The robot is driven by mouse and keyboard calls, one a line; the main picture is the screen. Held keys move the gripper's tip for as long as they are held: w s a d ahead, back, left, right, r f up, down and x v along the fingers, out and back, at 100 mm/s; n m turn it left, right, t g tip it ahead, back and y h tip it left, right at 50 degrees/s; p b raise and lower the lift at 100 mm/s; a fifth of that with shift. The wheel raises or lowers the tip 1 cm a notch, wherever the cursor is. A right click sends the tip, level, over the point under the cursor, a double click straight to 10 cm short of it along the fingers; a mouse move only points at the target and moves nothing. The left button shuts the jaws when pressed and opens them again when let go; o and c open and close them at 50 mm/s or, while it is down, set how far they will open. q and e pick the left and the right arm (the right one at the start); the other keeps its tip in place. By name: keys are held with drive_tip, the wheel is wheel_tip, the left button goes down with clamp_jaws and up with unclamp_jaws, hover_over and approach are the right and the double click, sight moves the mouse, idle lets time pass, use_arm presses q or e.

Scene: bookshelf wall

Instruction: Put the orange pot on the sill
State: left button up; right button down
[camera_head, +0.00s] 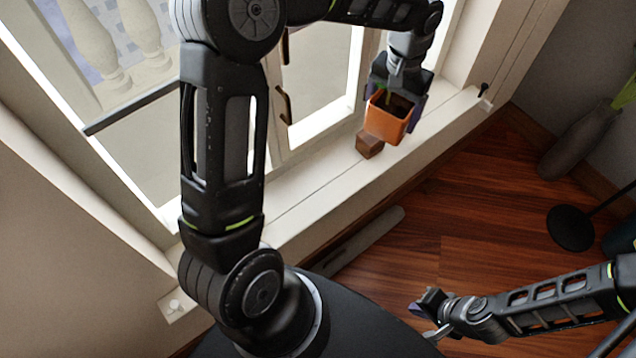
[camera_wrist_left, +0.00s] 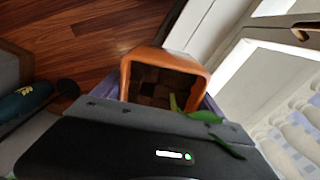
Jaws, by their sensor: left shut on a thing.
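The orange pot (camera_head: 387,122) is a square planter with dark soil and a bit of green plant. It is at the white window sill (camera_head: 305,197), near the sill's right part in the head view; I cannot tell whether its base touches the sill. My left gripper (camera_head: 398,92) comes from above and is shut on the pot, a finger on each side. In the left wrist view the pot (camera_wrist_left: 165,66) sits between the fingers, with green leaves (camera_wrist_left: 205,116) at its near rim. My right gripper (camera_head: 432,316) is low at the right, away from the sill, its jaws unclear.
A small brown block (camera_head: 369,145) sits on the sill close to the pot. A window handle (camera_head: 285,104) is behind. A grey vase (camera_head: 575,148) and a dark round base (camera_head: 571,228) stand on the wooden floor (camera_head: 470,215). The sill left of the block looks bare.

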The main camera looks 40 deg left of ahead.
use_arm(q)
drive_tip(key=s+d+f+m+b, duration=0.1)
drive_tip(key=s+d+f+b, duration=0.2)
drive_tip(key=s+f+b, duration=0.5)
drive_tip(key=s+d+f+m+b, duration=0.2)
drive_tip(key=s+d+f+b, duration=0.1)
drive_tip(key=s+f+b, duration=0.5)
drive_tip(key=shift+d+b, duration=0.4)
drive_tip(key=shift+b, duration=0.3)
drive_tip(key=shift+a, duration=0.1)
drive_tip(key=w+a+f, duration=0.1)
drive_tip(key=w+a, duration=0.1)
drive_tip(key=a, duration=0.7)
drive_tip(key=w+a+f, duration=0.1)
drive_tip(key=w+a, duration=0.2)
drive_tip(key=a, duration=0.6)
drive_tip(key=shift+w+a, duration=0.3)
drive_tip(key=shift+a, duration=0.05)
drive_tip(key=shift+f, duration=0.1)
